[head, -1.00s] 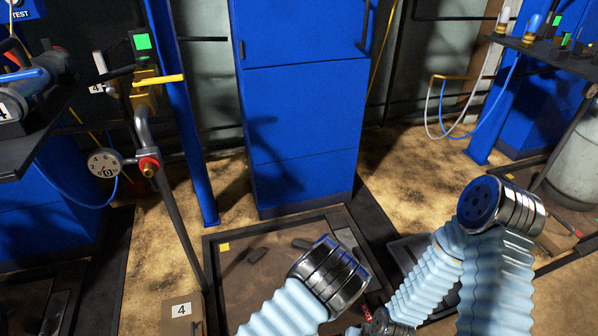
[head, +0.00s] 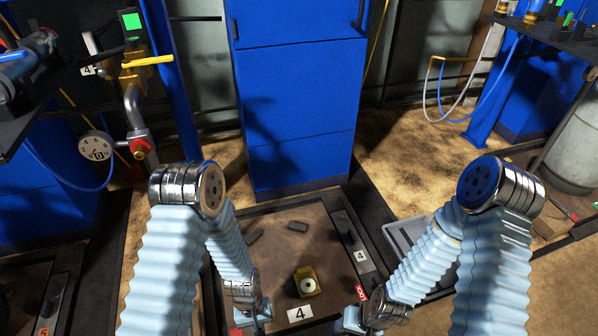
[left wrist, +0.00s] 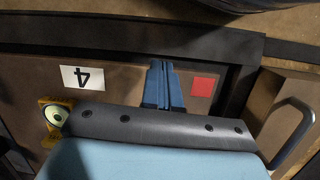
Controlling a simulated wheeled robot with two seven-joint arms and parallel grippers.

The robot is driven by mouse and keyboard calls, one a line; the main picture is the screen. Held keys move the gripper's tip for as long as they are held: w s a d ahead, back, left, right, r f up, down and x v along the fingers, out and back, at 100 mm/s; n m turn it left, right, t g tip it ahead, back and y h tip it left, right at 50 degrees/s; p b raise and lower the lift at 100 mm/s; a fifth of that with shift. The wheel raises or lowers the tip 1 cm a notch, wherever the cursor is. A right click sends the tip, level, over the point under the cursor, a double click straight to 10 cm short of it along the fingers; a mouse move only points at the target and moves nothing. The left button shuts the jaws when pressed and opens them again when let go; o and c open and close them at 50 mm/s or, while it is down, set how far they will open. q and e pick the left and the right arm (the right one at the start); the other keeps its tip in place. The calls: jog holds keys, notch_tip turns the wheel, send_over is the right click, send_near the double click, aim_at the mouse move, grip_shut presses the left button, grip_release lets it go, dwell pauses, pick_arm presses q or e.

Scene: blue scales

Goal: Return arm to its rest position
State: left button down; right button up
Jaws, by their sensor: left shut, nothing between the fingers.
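My left arm (head: 165,270) stands bent on the left of the head view, its elbow raised and its forearm pointing down toward the wrist (head: 241,290). My left gripper (left wrist: 163,85) shows in the left wrist view with its blue fingers together and nothing between them. It is above the brown tray surface, between a white card marked 4 (left wrist: 82,77) and a red square (left wrist: 203,87). My right arm (head: 492,270) is folded in a similar pose on the right. My right gripper (head: 352,318) is at the bottom edge of the head view, mostly hidden, its fingers not clear.
A yellow block with a pale round top (head: 307,282) and dark pieces (head: 298,226) lie in the dark-framed tray (head: 352,225). A blue cabinet (head: 300,110) stands behind. A valve pipe with a gauge (head: 97,148) is close to my left arm.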

pick_arm(q)
notch_tip(320, 180, up, 19)
jog(key=s+t+h+p, duration=0.2)
jog(key=t+h+p, duration=0.1)
jog(key=p, duration=1.1)
jog(key=shift+s+a+m, duration=0.3)
jog(key=shift+a, duration=0.05)
jog(key=shift+r, duration=0.1)
